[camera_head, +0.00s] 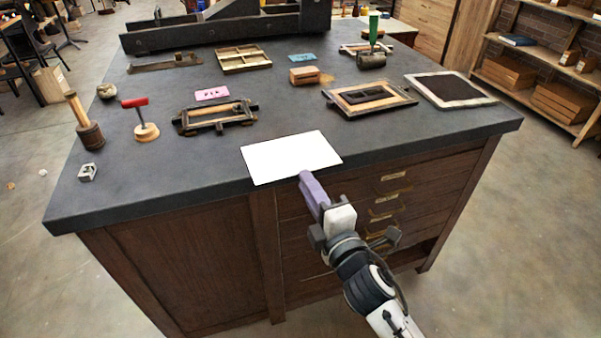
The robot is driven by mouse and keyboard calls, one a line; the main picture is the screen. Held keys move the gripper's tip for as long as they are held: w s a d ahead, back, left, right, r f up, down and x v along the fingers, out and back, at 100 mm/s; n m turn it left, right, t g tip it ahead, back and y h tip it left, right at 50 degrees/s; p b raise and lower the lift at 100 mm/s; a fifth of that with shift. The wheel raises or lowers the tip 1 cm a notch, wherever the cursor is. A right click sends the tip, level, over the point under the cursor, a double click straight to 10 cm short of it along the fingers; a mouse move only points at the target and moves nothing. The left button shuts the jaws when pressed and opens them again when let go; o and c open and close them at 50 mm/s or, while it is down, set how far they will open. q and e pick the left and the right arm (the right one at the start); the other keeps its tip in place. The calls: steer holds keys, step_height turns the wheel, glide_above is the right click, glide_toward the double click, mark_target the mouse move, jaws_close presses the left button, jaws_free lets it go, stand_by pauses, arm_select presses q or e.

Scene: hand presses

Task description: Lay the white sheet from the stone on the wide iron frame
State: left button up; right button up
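The white sheet (290,156) lies flat on the dark stone top (180,178), at its front edge near the middle. My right gripper (304,177) reaches up from the front, with its purple fingers at the sheet's near edge. The fingers overlap in this view, so I cannot tell whether they grip the sheet. A wide, dark, iron-looking frame (183,126) with a light inner border lies behind and left of the sheet, apart from it. A pink card (212,94) lies just behind this frame. My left gripper is not in view.
A wooden frame (402,97) and a dark panel with a pale rim (488,101) lie to the right. A red-handled tool (146,130) and a wooden-handled tool (91,136) stand left. A brass frame (243,68) and a wooden block (304,77) are farther back.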

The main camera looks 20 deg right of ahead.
mark_target(303, 166)
steer(key=shift+w+a, duration=0.15)
steer(key=shift+w, duration=1.65)
jaws_close()
step_height(303, 166, up, 3)
steer(key=p, duration=0.3)
steer(key=shift+r+p, duration=0.2)
steer(key=shift+p, duration=0.1)
steer(key=shift+f, duration=0.2)
steer(key=shift+s, duration=0.1)
